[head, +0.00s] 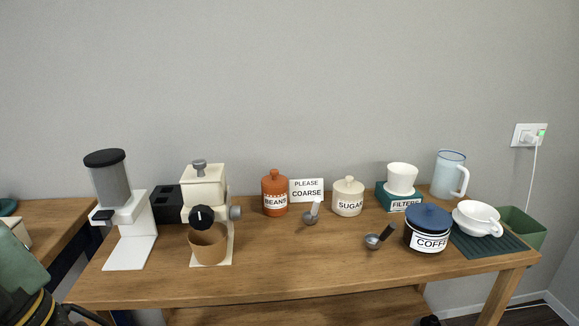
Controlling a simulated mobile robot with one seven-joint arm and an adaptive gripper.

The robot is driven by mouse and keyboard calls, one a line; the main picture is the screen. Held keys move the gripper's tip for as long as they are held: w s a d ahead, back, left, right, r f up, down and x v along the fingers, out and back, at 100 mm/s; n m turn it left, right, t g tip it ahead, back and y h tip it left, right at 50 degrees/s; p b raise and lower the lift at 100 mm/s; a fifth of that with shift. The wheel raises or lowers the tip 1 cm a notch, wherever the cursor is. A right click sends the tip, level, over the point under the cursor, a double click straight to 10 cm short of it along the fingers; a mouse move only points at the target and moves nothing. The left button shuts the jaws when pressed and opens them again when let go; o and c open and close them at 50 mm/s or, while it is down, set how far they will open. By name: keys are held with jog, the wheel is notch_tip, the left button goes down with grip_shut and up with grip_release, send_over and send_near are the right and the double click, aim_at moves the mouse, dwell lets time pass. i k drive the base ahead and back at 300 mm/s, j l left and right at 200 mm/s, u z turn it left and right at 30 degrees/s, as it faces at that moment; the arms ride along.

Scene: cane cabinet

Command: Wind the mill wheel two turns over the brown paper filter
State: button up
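The cream mill (204,185) stands on the left half of the wooden counter. It has a black round dial (201,217) on its front, a grey knob (235,213) on its right side and a grey knob on top. I cannot tell for sure which of these is the wheel. The brown paper filter (208,246) sits upright on the mill's base, below and in front of the dial. Its inside is mostly hidden. Parts of my arm seem to show at the lower left edge. I can make out no gripper fingertips, and nothing touches the mill.
A white grinder (126,215) with a grey hopper stands left of the mill, a black holder (166,205) between them. Right are an orange beans jar (275,190), sign, scoops, sugar jar (348,198), filters box, coffee jar (428,225) and white cup. The front middle counter is clear.

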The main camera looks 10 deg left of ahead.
aim_at(201, 217)
jog(key=k+j, duration=0.15)
jog(key=j, duration=0.2)
jog(key=k+j, duration=0.2)
jog(key=j, duration=0.15)
jog(key=k+j, duration=0.15)
jog(key=j, duration=0.2)
jog(key=k+j, duration=0.2)
jog(key=j, duration=0.15)
